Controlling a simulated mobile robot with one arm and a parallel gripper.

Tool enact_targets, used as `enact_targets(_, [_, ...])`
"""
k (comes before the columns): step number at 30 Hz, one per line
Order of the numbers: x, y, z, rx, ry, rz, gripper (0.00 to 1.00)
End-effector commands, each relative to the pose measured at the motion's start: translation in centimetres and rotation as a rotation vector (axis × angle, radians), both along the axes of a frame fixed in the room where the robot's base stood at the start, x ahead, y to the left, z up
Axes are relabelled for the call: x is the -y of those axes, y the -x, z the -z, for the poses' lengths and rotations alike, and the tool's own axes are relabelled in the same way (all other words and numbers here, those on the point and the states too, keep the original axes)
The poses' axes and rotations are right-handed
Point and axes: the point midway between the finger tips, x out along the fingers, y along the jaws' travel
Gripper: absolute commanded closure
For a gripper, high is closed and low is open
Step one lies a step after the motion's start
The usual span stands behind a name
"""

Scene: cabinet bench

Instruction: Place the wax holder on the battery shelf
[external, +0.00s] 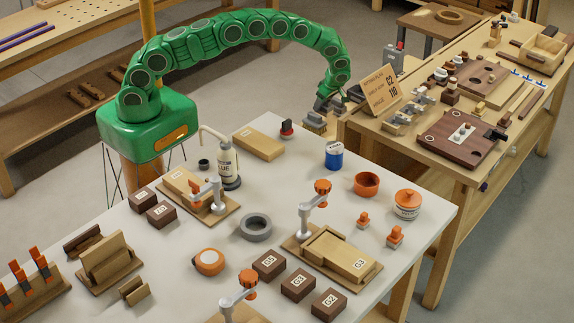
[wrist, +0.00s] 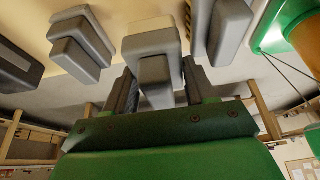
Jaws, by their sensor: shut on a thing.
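My gripper (external: 327,107) is at the far edge of the white table, by the gap to the wooden bench on the right. In the wrist view my gripper (wrist: 158,78) has its two dark fingers on either side of a grey stepped block (wrist: 152,44), shut on it. This block seems to be the wax holder, though no label shows. In the external view a small pale piece (external: 315,122) shows just below the fingers; its details are too small to tell. I cannot make out which thing is the battery shelf.
Similar grey blocks (wrist: 80,45) flank the held one in the wrist view. A tan sign (external: 374,92) reading C2 and 110 stands on the bench (external: 470,170). A red-topped piece (external: 287,128), a blue can (external: 334,155) and a glue bottle (external: 228,165) stand on the white table (external: 300,190).

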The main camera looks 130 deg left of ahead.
Motion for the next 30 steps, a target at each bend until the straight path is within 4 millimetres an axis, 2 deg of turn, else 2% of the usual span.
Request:
enact_targets(10, [-0.6,-0.4,0.9,0.001,0.001,0.000,0.86])
enact_targets(15, [-0.7,-0.2,3.3,0.000,0.001,0.001,0.86])
enact_targets(18, [-0.6,-0.3,4.0,0.001,0.001,0.000,0.86])
enact_targets(29, [-0.6,-0.4,4.2,0.002,0.000,0.000,0.86])
enact_targets(30, [-0.6,-0.4,4.2,0.002,0.000,0.000,0.42])
